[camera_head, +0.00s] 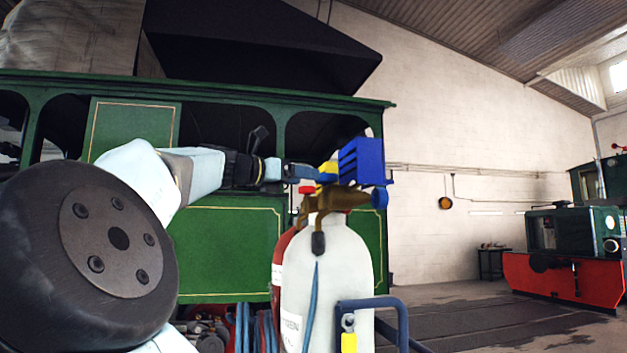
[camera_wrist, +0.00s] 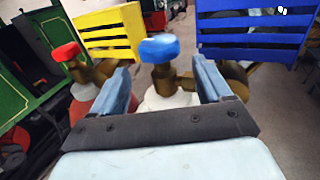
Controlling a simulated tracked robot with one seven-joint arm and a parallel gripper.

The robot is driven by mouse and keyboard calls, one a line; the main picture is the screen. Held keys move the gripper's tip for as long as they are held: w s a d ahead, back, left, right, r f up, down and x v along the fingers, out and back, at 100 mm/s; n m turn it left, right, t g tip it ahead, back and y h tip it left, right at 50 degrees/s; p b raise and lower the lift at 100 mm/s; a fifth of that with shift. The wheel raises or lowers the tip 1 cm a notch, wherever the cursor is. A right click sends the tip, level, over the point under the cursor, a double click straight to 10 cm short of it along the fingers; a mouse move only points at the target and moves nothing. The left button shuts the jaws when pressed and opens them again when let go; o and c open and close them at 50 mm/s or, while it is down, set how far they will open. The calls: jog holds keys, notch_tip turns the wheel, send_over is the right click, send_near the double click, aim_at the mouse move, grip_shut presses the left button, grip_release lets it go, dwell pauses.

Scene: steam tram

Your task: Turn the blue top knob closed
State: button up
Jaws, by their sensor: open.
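The blue top knob (camera_wrist: 160,47) sits on an upright brass stem in the wrist view, above the white cylinder (camera_head: 328,275). My gripper (camera_wrist: 162,72) is open, with one finger on each side of the stem and knob in the picture. Gaps show on both sides, and no contact is visible. In the head view my gripper (camera_head: 303,173) reaches in from the left at the height of the valve fittings. There I cannot clearly make out the top knob. Another blue knob (camera_head: 380,197) shows at the right end of the brass fitting.
A red knob (camera_wrist: 66,52) stands left of my fingers, over the red cylinder (camera_head: 277,270). A yellow slatted block (camera_wrist: 108,32) and a blue slatted block (camera_wrist: 250,30) stand close beyond the fingers. A blue trolley handle (camera_head: 372,303) is in front; open floor lies right.

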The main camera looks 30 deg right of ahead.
jog(key=a, duration=0.5)
jog(key=s+d+r+m+g+y, duration=0.8)
jog(key=r+m+g, duration=0.5)
jog(key=g, duration=0.4)
jog(key=shift+s+d+r, duration=0.25)
jog(key=shift+s+d, duration=0.1)
jog(key=shift+s, duration=1)
jog(key=shift+m+g+y, duration=0.3)
jog(key=shift+g+y, duration=0.1)
jog(key=shift+y, duration=0.2)
